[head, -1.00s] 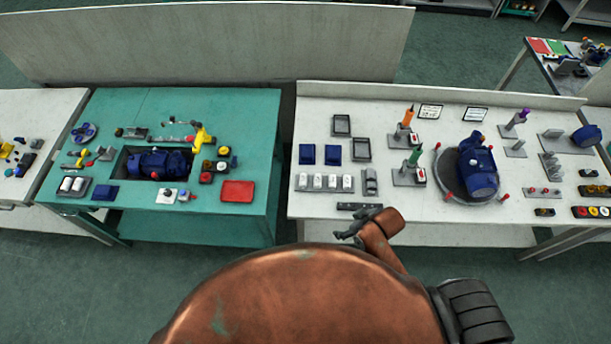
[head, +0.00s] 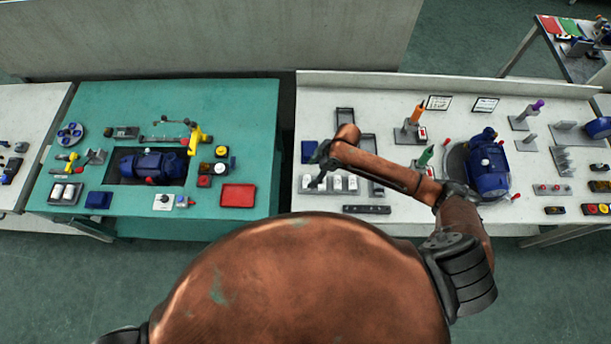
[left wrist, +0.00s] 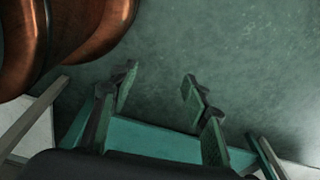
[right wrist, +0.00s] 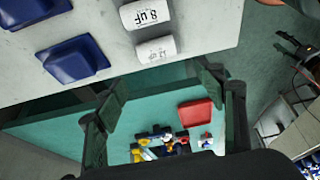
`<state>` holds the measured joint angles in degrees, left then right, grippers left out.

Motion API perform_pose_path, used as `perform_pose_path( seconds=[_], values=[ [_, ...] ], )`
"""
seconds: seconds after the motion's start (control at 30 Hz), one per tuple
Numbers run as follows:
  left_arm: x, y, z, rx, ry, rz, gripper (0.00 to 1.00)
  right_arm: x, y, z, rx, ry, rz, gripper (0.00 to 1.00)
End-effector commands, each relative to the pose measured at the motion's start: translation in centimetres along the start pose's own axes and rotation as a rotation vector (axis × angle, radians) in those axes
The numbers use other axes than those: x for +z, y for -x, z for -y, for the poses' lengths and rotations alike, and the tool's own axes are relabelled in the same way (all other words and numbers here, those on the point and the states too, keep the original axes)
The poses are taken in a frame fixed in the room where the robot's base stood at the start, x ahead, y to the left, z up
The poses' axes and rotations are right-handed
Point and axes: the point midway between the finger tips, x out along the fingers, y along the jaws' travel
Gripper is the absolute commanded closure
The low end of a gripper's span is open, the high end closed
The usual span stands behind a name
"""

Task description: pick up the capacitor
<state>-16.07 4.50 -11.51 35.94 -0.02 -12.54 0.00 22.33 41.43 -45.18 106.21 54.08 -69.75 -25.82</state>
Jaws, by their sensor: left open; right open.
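My left gripper (left wrist: 160,88) is open and empty above the floor, outside the head view.
Blue blocks (right wrist: 72,60) lie beside the row. A dark bar (head: 367,209) lies in front of it. Black trays (head: 344,117), screwdrivers and a blue pump motor (head: 487,167) are farther right or back. The green table (head: 240,110) holds another motor and a red tray (head: 238,195).

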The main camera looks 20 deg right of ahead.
Motion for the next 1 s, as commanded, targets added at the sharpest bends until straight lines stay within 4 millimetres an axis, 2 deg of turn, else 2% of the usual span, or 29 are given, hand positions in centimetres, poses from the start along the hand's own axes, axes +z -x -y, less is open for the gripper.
perform_pose_path(
  seconds=[0.07, 0.3, 0.37, 0.53, 0.73, 0.87, 1.0],
  values=[
    [0.5, 0.1, -0.1, 0.001, 0.002, 0.006, 0.57, 0.3, -0.8, 0.1, -0.003, -0.006, 0.001, 0.36],
    [4.3, 0.9, -0.4, 0.003, 0.011, 0.053, 0.57, 1.1, -3.0, 0.0, 0.001, -0.017, 0.002, 0.36],
    [4.6, 1.2, -0.4, 0.003, 0.012, 0.057, 0.57, 1.3, -3.9, -0.1, 0.002, -0.019, 0.001, 0.36],
    [3.4, 1.5, -0.2, 0.002, 0.01, 0.043, 0.57, 1.5, -6.2, -0.3, 0.002, -0.016, 0.0, 0.36],
    [0.9, 1.4, 0.1, 0.0, 0.005, 0.01, 0.57, 1.5, -7.2, -0.4, 0.005, -0.013, 0.001, 0.36],
    [0.6, 1.4, 0.1, -0.001, 0.004, 0.007, 0.57, 1.5, -7.2, -0.4, 0.004, -0.012, 0.001, 0.36],
    [1.3, 1.4, 0.1, 0.0, 0.005, 0.016, 0.57, 1.4, -7.2, -0.4, 0.004, -0.012, 0.001, 0.44]
  ],
)
